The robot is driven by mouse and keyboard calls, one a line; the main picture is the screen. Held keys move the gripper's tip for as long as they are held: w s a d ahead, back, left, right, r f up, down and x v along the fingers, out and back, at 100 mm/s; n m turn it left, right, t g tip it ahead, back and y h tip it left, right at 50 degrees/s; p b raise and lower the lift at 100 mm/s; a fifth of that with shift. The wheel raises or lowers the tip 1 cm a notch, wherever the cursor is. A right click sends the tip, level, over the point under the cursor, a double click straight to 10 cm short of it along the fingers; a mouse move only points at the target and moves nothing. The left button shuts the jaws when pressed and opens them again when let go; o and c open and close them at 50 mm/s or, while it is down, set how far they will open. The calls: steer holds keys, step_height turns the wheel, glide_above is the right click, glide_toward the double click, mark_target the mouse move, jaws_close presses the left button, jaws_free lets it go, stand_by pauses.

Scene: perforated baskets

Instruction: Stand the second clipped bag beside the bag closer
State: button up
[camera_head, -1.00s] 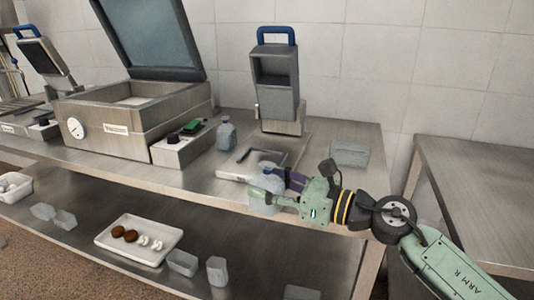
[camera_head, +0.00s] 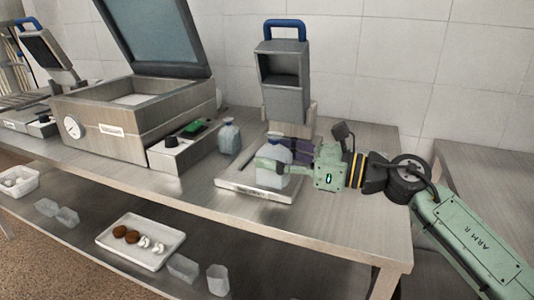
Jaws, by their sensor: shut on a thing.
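The bag closer (camera_head: 283,92) is a grey upright device with a blue handle, standing at the back of the steel table. One clipped bag (camera_head: 229,138), pale blue-grey and bottle-like, stands upright to its left, beside the control box. My gripper (camera_head: 273,163) is shut on the second clipped bag (camera_head: 271,179), a pale translucent one, in front of the bag closer. This bag looks upright and overlaps the flat plate (camera_head: 229,184) in the picture. I cannot tell whether it touches the plate. The fingers hide part of the bag.
A vacuum machine (camera_head: 118,128) with its lid raised stands at left, with a control box (camera_head: 183,146) at its right side. Bare table (camera_head: 345,215) lies in front of my arm. A white tray (camera_head: 118,250) and clear containers are on the lower shelf.

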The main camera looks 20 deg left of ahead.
steer(key=w+a+p, duration=0.1)
steer(key=w+a, duration=0.1)
steer(key=w, duration=0.2)
steer(key=w+a+p, duration=0.2)
steer(key=w, duration=0.2)
steer(key=w+a+f+p, duration=0.1)
steer(key=w+a, duration=0.1)
steer(key=w, duration=0.2)
steer(key=shift+w+a+p, duration=0.15)
steer(key=shift+w+p, duration=0.15)
steer(key=shift+w, duration=0.05)
step_height(320, 180, down, 3)
steer(key=shift+r+p, duration=0.15)
steer(key=shift+p, duration=0.2)
steer(key=shift+f, duration=0.35)
steer(key=shift+f+b, duration=0.25)
steer(key=shift+b, duration=0.15)
steer(key=o, duration=1.4)
steer(key=shift+c, duration=0.2)
steer(key=shift+r+p, duration=0.15)
steer(key=shift+p, duration=0.2)
